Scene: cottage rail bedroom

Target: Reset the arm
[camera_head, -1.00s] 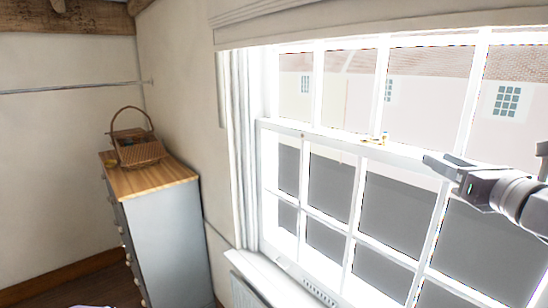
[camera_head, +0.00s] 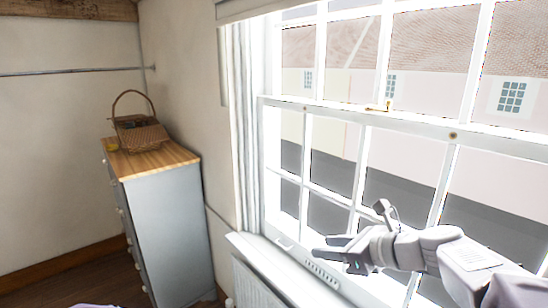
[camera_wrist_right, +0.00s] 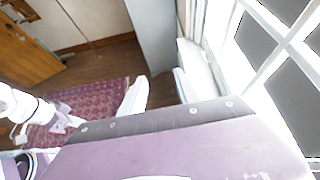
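My right gripper (camera_head: 324,247) reaches in from the lower right of the head view, in front of the lower window panes. Its two fingers point left with a gap between them, and nothing shows in the gap. In the right wrist view the large lilac housing of this arm fills the bottom. My left gripper (camera_wrist_right: 64,122) shows small at the left of the right wrist view, low over a red patterned rug (camera_wrist_right: 90,107). Its fingers are too small to read.
A bright sash window (camera_head: 420,122) and its sill (camera_head: 262,252) are close behind the right gripper. A grey chest of drawers (camera_head: 168,230) with a wooden top carries a wicker basket (camera_head: 142,137). A radiator (camera_head: 255,288) is below the sill. A wooden door or cabinet (camera_wrist_right: 28,58) stands beyond the rug.

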